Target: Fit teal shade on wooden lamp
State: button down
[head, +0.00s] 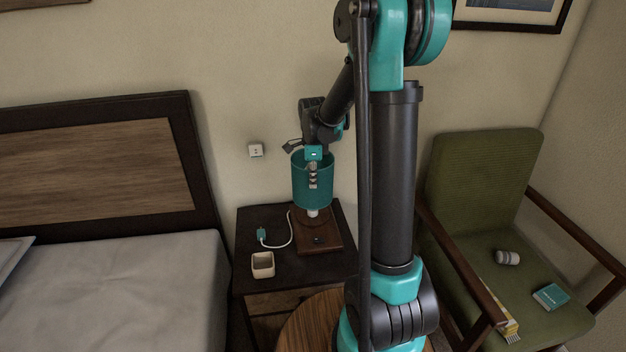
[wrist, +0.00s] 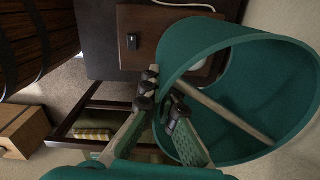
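The teal shade (head: 312,190) is in my gripper (head: 313,170), above the nightstand. It also fills the right of the wrist view (wrist: 275,85), where a pale crossbar spans its inside. My gripper (wrist: 163,92) is shut on the shade's wall near the rim, one finger outside and one inside. The wooden lamp (head: 318,238) stands on the nightstand with its white top (head: 312,212) showing just under the shade's lower edge. In the wrist view the lamp's brown base (wrist: 133,22) shows beside the shade. Whether shade and lamp touch is hidden.
A beige open box (head: 263,264) and a teal plug (head: 262,236) with a white cable lie on the dark nightstand (head: 248,222), left of the lamp. A bed is at left. A green chair (head: 480,180) with small items is at right. The wall is close behind.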

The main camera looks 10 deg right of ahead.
aim_at(313, 202)
notch_tip(313, 202, down, 10)
jog(key=shift+r, duration=0.2)
dwell(3.6)
jog(key=c, duration=1.6)
grip_release()
jog(key=shift+c, duration=0.2)
jog(key=shift+r, duration=0.1)
